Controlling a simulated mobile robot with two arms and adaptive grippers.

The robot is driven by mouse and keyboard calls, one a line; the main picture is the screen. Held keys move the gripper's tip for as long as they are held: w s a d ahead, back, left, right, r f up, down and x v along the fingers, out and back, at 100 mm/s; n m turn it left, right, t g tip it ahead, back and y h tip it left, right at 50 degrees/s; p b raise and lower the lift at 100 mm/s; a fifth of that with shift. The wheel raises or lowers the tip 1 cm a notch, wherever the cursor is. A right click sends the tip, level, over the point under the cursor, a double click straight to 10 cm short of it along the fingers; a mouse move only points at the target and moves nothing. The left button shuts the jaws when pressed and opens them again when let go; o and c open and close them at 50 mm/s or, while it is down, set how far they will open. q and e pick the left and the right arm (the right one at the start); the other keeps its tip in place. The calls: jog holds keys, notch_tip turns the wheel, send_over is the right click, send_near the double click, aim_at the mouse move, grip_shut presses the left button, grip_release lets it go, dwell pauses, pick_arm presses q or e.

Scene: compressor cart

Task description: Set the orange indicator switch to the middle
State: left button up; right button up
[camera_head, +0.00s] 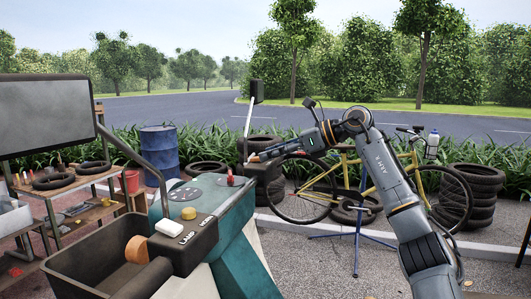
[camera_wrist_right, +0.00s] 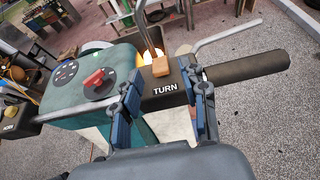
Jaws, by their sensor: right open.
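The orange indicator switch (camera_wrist_right: 161,67) shows in the right wrist view as a small block on the dark housing (camera_wrist_right: 180,80) marked TURN, at the inner end of a black handlebar grip. I cannot tell firmly which position it is in. My right gripper (camera_wrist_right: 166,78) is open, one finger on each side of the switch in the picture, with no clear contact. In the head view my right gripper (camera_head: 263,154) reaches in from the right to the cart's far handlebar end, and the switch is too small to make out there. My left gripper is not in view.
The near handlebar has a dark box with a white switch (camera_head: 169,228) and a yellow button (camera_head: 188,213). A mirror stalk (camera_head: 251,110) rises near my gripper. A yellow bicycle (camera_head: 345,185) stands behind.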

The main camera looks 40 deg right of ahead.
jog(key=shift+w+a+f, duration=0.2)
jog(key=shift+w+a, duration=0.05)
jog(key=shift+w, duration=0.2)
jog(key=shift+w+a+f, duration=0.1)
jog(key=shift+w, duration=0.1)
jog(key=shift+w+f, duration=0.1)
jog(key=shift+w, duration=0.05)
jog(key=shift+a, duration=0.1)
grip_shut()
jog(key=f+t+y+b, duration=0.1)
jog(key=b, duration=0.3)
jog(key=shift+t+b, duration=0.3)
jog(key=shift+t, duration=0.1)
jog(key=shift+r, duration=0.15)
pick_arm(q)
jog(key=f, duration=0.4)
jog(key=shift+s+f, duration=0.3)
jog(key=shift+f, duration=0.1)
pick_arm(e)
jog(key=shift+r, duration=0.1)
